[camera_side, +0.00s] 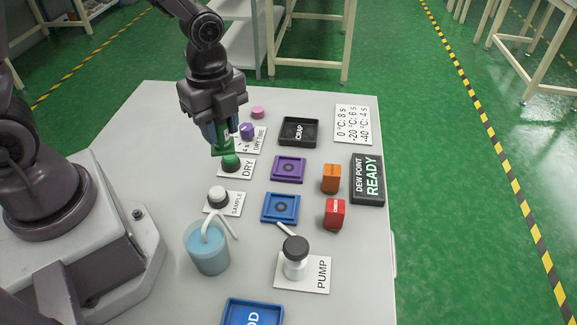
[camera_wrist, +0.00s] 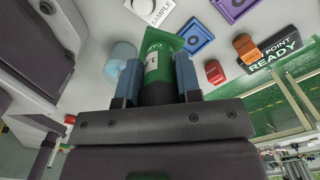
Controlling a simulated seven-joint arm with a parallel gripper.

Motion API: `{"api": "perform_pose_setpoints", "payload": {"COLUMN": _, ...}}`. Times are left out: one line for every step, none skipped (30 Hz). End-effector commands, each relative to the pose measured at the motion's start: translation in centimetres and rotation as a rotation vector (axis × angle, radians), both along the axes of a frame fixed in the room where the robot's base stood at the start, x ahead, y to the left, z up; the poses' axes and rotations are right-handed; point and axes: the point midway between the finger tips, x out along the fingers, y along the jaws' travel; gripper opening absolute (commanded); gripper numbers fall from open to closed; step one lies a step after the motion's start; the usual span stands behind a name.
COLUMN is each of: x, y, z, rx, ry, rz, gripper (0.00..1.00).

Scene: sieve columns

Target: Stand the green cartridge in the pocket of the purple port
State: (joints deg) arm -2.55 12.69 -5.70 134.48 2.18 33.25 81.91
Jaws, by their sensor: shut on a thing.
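My gripper (camera_side: 222,134) is shut on the green cartridge (camera_side: 223,149) and holds it above the table, near the DRY button. In the wrist view the green cartridge (camera_wrist: 161,50), with a white label, sits between the two blue fingers of my gripper (camera_wrist: 157,80). The purple port also shows at the top edge of the wrist view (camera_wrist: 232,8).
A blue port (camera_side: 267,208) lies in front of the purple one. Orange (camera_side: 331,178) and red (camera_side: 335,213) cartridges stand to the right. The green DRY knob (camera_side: 231,162), SAMPLE knob (camera_side: 218,197), blue beaker (camera_side: 207,253) and PUMP (camera_side: 295,262) are nearby.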

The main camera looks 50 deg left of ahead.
Motion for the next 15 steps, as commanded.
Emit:
{"api": "perform_pose_setpoints", "payload": {"x": 0.0, "y": 0.0, "z": 0.0, "rx": 0.001, "ry": -0.001, "rz": -0.075, "gripper": 0.05}}
{"api": "perform_pose_setpoints", "payload": {"x": 0.0, "y": 0.0, "z": 0.0, "rx": 0.0, "ry": -0.001, "rz": -0.118, "gripper": 0.05}}
{"api": "perform_pose_setpoints", "payload": {"x": 0.0, "y": 0.0, "z": 0.0, "rx": 0.001, "ry": -0.003, "rz": -0.169, "gripper": 0.05}}
{"api": "perform_pose_setpoints", "payload": {"x": 0.0, "y": 0.0, "z": 0.0, "rx": 0.001, "ry": -0.004, "rz": -0.202, "gripper": 0.05}}
{"api": "perform_pose_setpoints", "payload": {"x": 0.0, "y": 0.0, "z": 0.0, "rx": 0.001, "ry": -0.005, "rz": -0.23, "gripper": 0.05}}
{"api": "perform_pose_setpoints", "payload": {"x": 0.1, "y": 0.0, "z": 0.0, "rx": 0.001, "ry": -0.005, "rz": -0.261, "gripper": 0.05}}
{"api": "perform_pose_setpoints", "payload": {"x": 0.1, "y": 0.0, "z": 0.0, "rx": 0.001, "ry": -0.006, "rz": -0.279, "gripper": 0.05}}
{"api": "perform_pose_setpoints", "payload": {"x": 0.2, "y": 0.0, "z": -0.1, "rx": 0.001, "ry": -0.006, "rz": -0.294, "gripper": 0.05}}
{"api": "perform_pose_setpoints", "payload": {"x": 0.4, "y": 0.0, "z": -0.2, "rx": 0.0, "ry": -0.006, "rz": -0.308, "gripper": 0.05}}
{"api": "perform_pose_setpoints", "payload": {"x": 0.6, "y": 0.0, "z": -0.3, "rx": -0.001, "ry": -0.006, "rz": -0.315, "gripper": 0.05}}
{"api": "perform_pose_setpoints", "payload": {"x": 1.0, "y": -0.1, "z": -0.4, "rx": -0.001, "ry": -0.005, "rz": -0.32, "gripper": 0.05}}
{"api": "perform_pose_setpoints", "payload": {"x": 1.6, "y": -0.1, "z": -0.7, "rx": -0.001, "ry": -0.005, "rz": -0.323, "gripper": 0.05}}
{"api": "perform_pose_setpoints", "payload": {"x": 2.2, "y": -0.2, "z": -1.1, "rx": -0.001, "ry": -0.004, "rz": -0.324, "gripper": 0.05}}
{"api": "perform_pose_setpoints", "payload": {"x": 2.9, "y": -0.2, "z": -1.4, "rx": -0.001, "ry": -0.004, "rz": -0.324, "gripper": 0.05}}
{"api": "perform_pose_setpoints", "payload": {"x": 3.9, "y": -0.2, "z": -1.8, "rx": -0.001, "ry": -0.004, "rz": -0.323, "gripper": 0.05}}
